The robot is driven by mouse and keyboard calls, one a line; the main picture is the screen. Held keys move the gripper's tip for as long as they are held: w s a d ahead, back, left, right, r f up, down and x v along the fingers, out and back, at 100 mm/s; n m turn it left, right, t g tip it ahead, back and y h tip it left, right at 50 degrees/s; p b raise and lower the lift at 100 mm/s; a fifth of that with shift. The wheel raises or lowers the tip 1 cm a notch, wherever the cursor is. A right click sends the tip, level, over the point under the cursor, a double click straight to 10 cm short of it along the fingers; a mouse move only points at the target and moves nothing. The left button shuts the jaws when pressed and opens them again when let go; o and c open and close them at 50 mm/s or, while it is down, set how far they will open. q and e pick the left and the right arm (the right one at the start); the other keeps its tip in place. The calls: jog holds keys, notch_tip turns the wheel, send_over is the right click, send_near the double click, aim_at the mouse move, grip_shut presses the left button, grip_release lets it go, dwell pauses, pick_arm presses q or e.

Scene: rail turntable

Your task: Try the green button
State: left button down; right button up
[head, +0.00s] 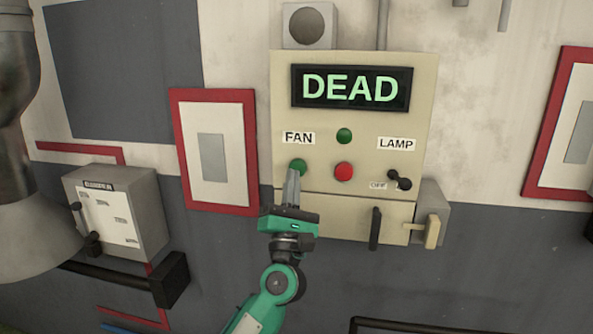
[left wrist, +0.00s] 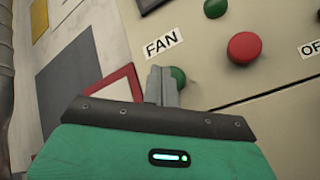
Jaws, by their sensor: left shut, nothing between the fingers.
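A beige control panel (head: 282,110) has a screen (head: 351,88) reading DEAD in green letters. One green button (head: 299,164) sits below the FAN label (head: 299,138); it also shows in the left wrist view (left wrist: 179,75). A second green button (head: 344,135) sits right of the label, above a red button (head: 343,171). My left gripper (head: 292,172) is shut and empty, its fingertips at the FAN-side green button and partly covering it. I cannot tell whether they touch it. My right gripper is not in view.
A black rotary switch (head: 400,180) sits below the LAMP label (head: 396,144). Under it are a black handle (head: 375,229) and a side lever (head: 432,232). A grey box (head: 118,213) with a lever stands on the left. A red-framed plate (head: 213,150) hangs between them.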

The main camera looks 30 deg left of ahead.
pick_arm(q)
jog(key=shift+w, duration=0.1)
dwell(0.7)
jog(key=shift+w+a, duration=0.15)
jog(key=shift+w, duration=0.2)
jog(key=shift+w+a, duration=0.1)
jog(key=shift+w, duration=0.3)
dwell(0.6)
dwell(0.4)
jog(key=shift+s+d, duration=0.2)
jog(key=shift+s, duration=0.65)
jog(key=s+p, duration=0.1)
jog(key=s, duration=0.1)
jog(key=s+d, duration=0.1)
jog(key=s, duration=0.1)
jog(key=shift+s+d+p, duration=0.15)
jog(key=shift+s+p, duration=0.25)
